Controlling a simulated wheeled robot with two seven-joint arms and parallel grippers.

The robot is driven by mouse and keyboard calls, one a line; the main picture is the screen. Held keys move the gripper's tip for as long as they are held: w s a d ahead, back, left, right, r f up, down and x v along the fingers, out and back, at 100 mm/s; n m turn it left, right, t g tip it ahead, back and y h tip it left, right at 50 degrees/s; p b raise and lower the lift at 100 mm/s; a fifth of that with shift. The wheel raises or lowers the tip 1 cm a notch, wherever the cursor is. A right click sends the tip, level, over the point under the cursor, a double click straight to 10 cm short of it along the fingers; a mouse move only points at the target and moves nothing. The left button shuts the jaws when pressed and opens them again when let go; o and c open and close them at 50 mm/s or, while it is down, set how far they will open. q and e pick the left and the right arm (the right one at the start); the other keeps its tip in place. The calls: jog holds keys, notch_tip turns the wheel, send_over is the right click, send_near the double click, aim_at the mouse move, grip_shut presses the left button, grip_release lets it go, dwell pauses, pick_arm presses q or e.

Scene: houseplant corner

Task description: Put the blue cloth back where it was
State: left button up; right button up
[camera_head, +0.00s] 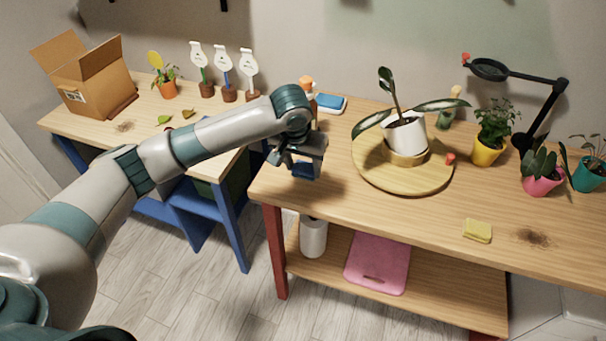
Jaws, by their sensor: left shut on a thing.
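My left gripper (305,168) reaches in from the left and points down over the left end of the right-hand table. It is shut on a small dark blue piece, the blue cloth (306,171), mostly hidden by the fingers. The cloth is at or just above the tabletop near the table's left front corner; I cannot tell if it touches. A flat light-blue item (330,101) lies on a white dish behind the gripper. My right gripper is not in view.
A yellow sponge (478,231) and dark soil (532,237) lie at the front right. An orange-topped bottle (307,86) stands behind the arm. The front middle is clear.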

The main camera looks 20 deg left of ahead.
aim_at(302, 172)
pick_arm(q)
jog(key=shift+f+p, duration=0.5)
jog(key=shift+f, duration=1.3)
jog(key=o, duration=1.1)
jog(key=shift+s+r, duration=0.15)
jog(key=shift+r, duration=0.35)
jog(key=b+v, duration=0.2)
jog(key=v, duration=0.9)
jog(key=shift+s+d, duration=0.1)
